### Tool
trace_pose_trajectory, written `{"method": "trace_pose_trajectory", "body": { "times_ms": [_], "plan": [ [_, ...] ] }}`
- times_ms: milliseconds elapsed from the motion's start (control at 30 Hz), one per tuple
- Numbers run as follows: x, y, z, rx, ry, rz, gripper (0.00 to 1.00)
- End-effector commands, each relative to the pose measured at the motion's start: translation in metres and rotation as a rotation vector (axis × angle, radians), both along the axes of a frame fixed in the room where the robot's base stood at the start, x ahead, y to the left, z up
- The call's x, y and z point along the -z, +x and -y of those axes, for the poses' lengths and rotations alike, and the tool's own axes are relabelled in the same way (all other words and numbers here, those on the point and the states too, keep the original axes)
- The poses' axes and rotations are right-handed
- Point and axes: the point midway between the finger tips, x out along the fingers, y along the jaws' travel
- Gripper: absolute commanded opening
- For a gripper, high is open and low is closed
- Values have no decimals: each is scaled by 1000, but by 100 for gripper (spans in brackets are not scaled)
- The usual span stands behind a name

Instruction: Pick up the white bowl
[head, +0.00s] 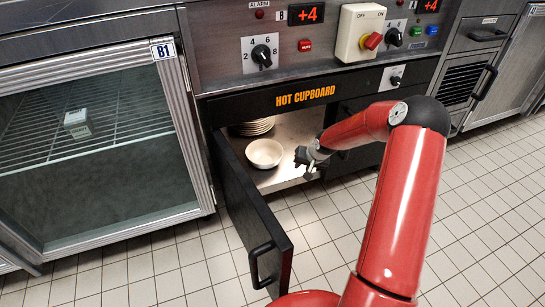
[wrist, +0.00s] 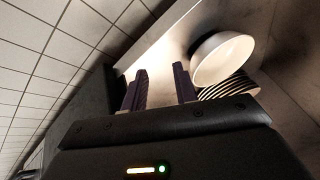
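The white bowl (head: 264,153) stands upright on the pale shelf (head: 290,172) inside the open hot cupboard, near its front. In the wrist view the bowl (wrist: 222,60) is at the upper right, beyond and to the right of the fingers. My gripper (head: 308,160) is at the cupboard opening, to the right of the bowl and apart from it. In the wrist view my gripper (wrist: 160,90) has its two dark fingers spread with nothing between them. Nothing hides the bowl in the head view.
A stack of plates (head: 252,127) stands behind the bowl; it also shows in the wrist view (wrist: 232,87). The open black door (head: 252,215) swings out left of the opening. A glass-fronted cabinet B1 (head: 90,150) is further left. The tiled floor (head: 330,240) in front is clear.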

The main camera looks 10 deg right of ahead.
Motion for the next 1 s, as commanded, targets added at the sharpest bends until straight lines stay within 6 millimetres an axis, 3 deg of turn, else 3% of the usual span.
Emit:
{"method": "trace_pose_trajectory", "body": {
  "times_ms": [100,233,633,1000],
  "plan": [
    [12,5,0,13,26,7,29],
    [15,18,-4,15,30,10,29],
    [15,93,-34,17,30,7,29],
    [18,118,-44,15,29,6,29]
  ]
}}
